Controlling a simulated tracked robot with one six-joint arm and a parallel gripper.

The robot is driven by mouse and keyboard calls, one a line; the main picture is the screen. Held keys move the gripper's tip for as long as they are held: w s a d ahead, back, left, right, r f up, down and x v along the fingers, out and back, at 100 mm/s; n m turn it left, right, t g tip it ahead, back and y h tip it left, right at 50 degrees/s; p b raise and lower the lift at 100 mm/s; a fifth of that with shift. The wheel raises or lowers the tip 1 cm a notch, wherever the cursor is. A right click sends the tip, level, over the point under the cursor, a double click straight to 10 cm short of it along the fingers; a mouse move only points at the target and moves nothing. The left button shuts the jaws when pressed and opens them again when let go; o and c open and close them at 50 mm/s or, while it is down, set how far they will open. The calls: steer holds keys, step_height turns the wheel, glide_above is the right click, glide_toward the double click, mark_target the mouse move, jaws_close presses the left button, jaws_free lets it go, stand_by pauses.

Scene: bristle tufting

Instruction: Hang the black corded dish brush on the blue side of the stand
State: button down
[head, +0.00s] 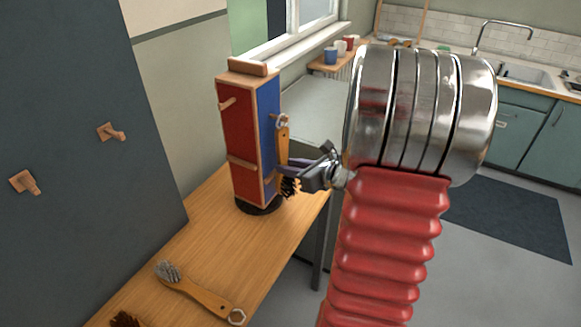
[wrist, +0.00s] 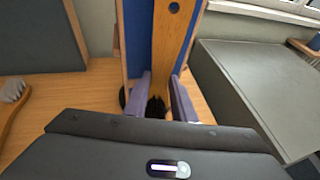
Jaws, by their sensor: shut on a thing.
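The stand (head: 236,135) is upright on the wooden table, with a red side at left and a blue side (head: 268,100) facing right. The black-bristled dish brush (head: 283,142) is upright against or close to the blue side, bristles down, a pale cord loop at its top. I cannot tell whether the loop is on a peg. My gripper (head: 300,167) is shut on the brush low on its handle. In the wrist view the purple fingers (wrist: 159,92) flank the wooden handle (wrist: 168,40), with black bristles between them and the blue side behind.
A grey-bristled brush (head: 197,291) and a dark-bristled brush (head: 126,319) lie at the table's near end. Two wooden pegs (head: 111,132) stick out of the dark panel at left. A grey surface (wrist: 265,85) lies right of the stand. The middle of the table is clear.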

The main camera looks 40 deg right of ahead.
stand_by(0.3)
steer(key=c, duration=1.4)
jaws_free()
steer(key=shift+s+d+r, duration=0.1)
steer(key=shift+s+r, duration=0.1)
steer(key=shift+s, duration=0.25)
steer(key=shift+s+r, duration=0.15)
steer(key=shift+s, duration=0.15)
steer(key=shift+s+r, duration=0.1)
steer(key=shift+s, duration=0.25)
steer(key=shift+s+r, duration=0.15)
steer(key=shift+s, duration=0.15)
steer(key=shift+s+d+r, duration=0.1)
steer(key=shift+s+r, duration=0.05)
steer(key=shift+s, duration=0.2)
steer(key=shift+s+r, duration=0.1)
steer(key=shift+s, duration=0.2)
